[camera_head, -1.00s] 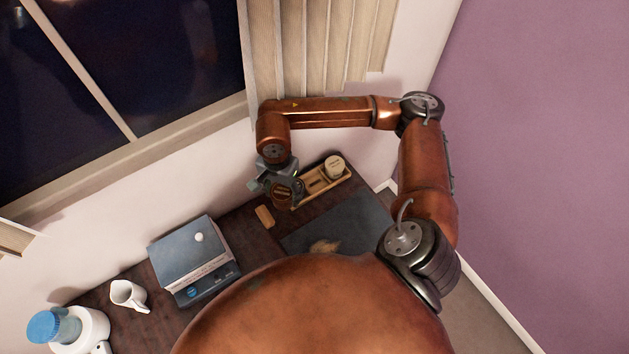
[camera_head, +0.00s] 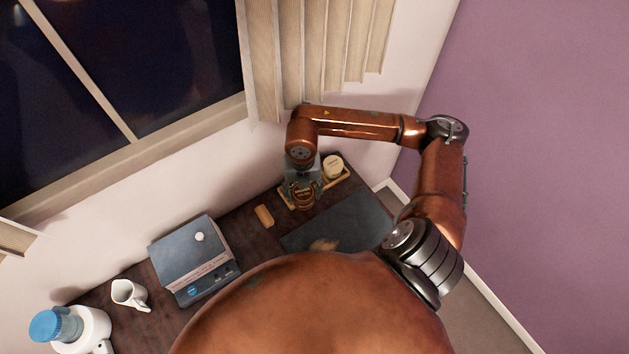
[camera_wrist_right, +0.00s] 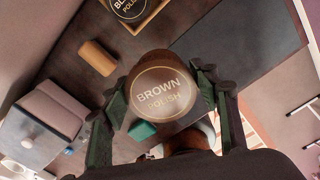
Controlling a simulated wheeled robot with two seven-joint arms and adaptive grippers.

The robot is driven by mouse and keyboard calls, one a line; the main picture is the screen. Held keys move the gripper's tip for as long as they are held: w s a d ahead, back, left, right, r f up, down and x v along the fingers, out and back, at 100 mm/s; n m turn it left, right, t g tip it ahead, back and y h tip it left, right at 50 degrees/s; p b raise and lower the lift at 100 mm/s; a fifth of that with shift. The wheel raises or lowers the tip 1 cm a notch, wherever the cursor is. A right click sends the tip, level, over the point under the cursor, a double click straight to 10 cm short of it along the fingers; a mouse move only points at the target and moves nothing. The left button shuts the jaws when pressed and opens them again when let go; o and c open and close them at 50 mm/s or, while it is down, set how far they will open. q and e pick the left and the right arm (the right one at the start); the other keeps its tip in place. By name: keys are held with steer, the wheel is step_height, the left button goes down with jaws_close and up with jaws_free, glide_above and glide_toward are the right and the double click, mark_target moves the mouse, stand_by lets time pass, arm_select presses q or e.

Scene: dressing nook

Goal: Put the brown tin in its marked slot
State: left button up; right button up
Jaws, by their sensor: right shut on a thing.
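The brown tin, its round lid reading "BROWN POLISH" (camera_wrist_right: 163,95), is between the fingers of my right gripper (camera_head: 303,194), which is shut on it. In the head view the tin (camera_head: 303,204) appears over or beside the left part of the wooden tray (camera_head: 343,180); I cannot tell its height. The tray also shows at the top of the wrist view (camera_wrist_right: 153,18). The arm and gripper hide part of the tray. My left gripper is out of view.
A tan wooden block (camera_head: 264,215) lies left of the tray. A dark mat (camera_head: 345,225) lies in front of it. A blue-grey box (camera_head: 190,252), a white mug (camera_head: 128,294) and a blue-topped white item (camera_head: 85,330) stand further left. Wall and curtain (camera_head: 320,50) are behind.

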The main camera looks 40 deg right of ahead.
mark_target(313, 189)
steer(key=m, duration=0.2)
steer(key=d+m, duration=0.1)
steer(key=m, duration=0.2)
steer(key=s+d+m, duration=0.1)
steer(key=m, duration=0.2)
steer(key=shift+f, duration=0.4)
steer(key=m, duration=0.2)
steer(key=d+m, duration=0.1)
steer(key=shift+s+f+m, duration=0.15)
steer(key=shift+s+m, duration=0.05)
steer(key=shift+m, duration=0.2)
steer(key=w+d+f+m, duration=0.1)
steer(key=w+d+f, duration=0.3)
steer(key=w, duration=0.1)
steer(key=w+d+f+m, duration=0.2)
steer(key=w+d+f, duration=0.3)
steer(key=shift+w+f, duration=0.1)
steer(key=shift+f, duration=0.2)
steer(key=shift+w+d+f, duration=0.2)
steer(key=shift+w+f, duration=0.05)
steer(key=shift+f, duration=0.15)
step_height(313, 189, down, 3)
steer(key=shift+p, duration=0.35)
